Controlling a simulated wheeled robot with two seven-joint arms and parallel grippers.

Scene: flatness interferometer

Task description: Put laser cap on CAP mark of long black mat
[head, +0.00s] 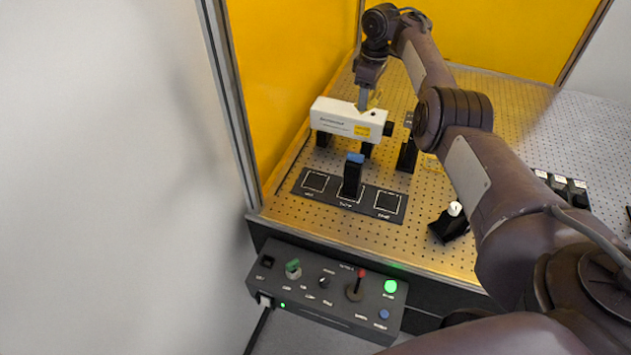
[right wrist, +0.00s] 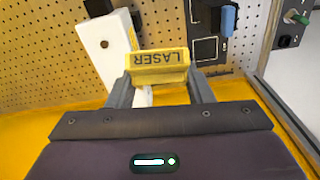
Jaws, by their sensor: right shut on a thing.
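My right gripper (head: 363,103) is low by the top of the white laser head (head: 345,118). In the right wrist view the gripper (right wrist: 160,82) is shut on a yellow block marked LASER (right wrist: 157,68). I cannot tell whether this block touches the laser head, which also shows there (right wrist: 103,52). A black round piece (head: 388,129) sits at the laser head's right end. The long black mat (head: 325,199) has several outlined squares; its small lettering is hard to read. A black upright piece with a blue top (head: 353,175) stands over the middle square. My left gripper is out of view.
A control box (head: 325,290) with a green light, knobs and a lever is at the front. A black mount with a white top (head: 450,222) stands right of the mat. Small black blocks (head: 560,187) lie far right. Yellow panels (head: 285,75) close off the left and back.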

